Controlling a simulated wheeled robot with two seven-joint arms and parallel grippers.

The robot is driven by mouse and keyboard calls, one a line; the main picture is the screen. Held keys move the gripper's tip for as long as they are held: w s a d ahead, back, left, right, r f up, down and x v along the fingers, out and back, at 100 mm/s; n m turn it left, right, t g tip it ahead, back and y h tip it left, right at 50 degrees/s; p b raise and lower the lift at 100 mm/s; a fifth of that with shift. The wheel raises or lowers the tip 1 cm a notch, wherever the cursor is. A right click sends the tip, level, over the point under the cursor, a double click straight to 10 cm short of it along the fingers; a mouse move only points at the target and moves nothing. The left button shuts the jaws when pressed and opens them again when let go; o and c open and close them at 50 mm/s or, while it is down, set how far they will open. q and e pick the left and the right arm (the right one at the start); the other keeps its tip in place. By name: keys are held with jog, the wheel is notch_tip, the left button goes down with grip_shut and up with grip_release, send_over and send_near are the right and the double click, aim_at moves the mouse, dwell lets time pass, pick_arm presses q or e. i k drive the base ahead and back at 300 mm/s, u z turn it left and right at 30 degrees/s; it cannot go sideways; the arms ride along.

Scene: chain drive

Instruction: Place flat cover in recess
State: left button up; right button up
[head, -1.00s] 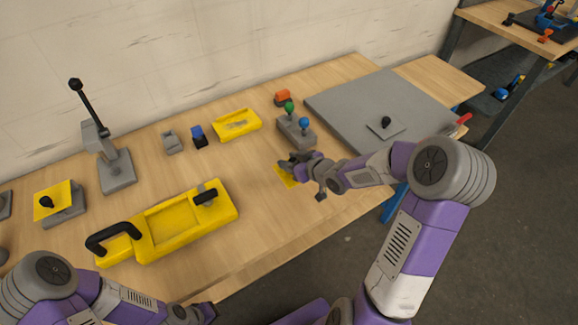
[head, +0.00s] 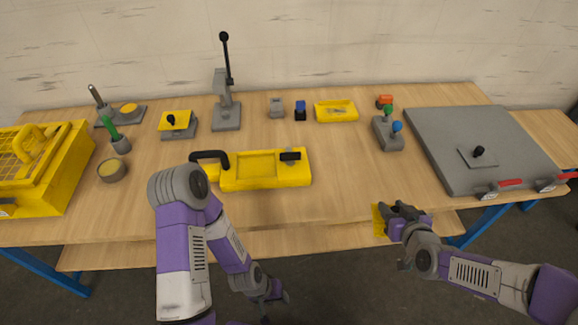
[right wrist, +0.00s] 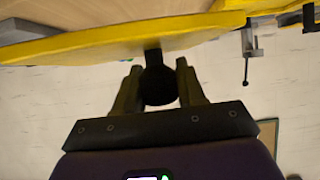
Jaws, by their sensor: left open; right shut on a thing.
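The flat yellow cover (head: 378,222) is in my right gripper (head: 392,211), at the table's front edge in the head view. In the right wrist view the cover (right wrist: 90,44) spans the top, and the gripper fingers (right wrist: 158,92) are shut on its black knob (right wrist: 158,80). The yellow housing (head: 230,183) with the rectangular recess (head: 249,165) sits mid-table, left of the cover and apart from it. It has a black handle at its left end and a dark-topped clamp at its right. My left gripper (head: 276,292) is open and empty, low in front of the table.
Another yellow plate with a knob (head: 175,119) rests on a grey block. A lever press (head: 226,112), a yellow tray (head: 336,111) and a joystick block (head: 388,134) stand behind. A large grey plate (head: 450,130) lies right, a yellow caged box (head: 60,185) left.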

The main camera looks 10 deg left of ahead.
aim_at(256, 168)
jog(key=z, duration=1.45)
jog(key=k, duration=1)
jog(key=u, duration=1.9)
jog(key=i, duration=1)
jog(key=u, duration=0.05)
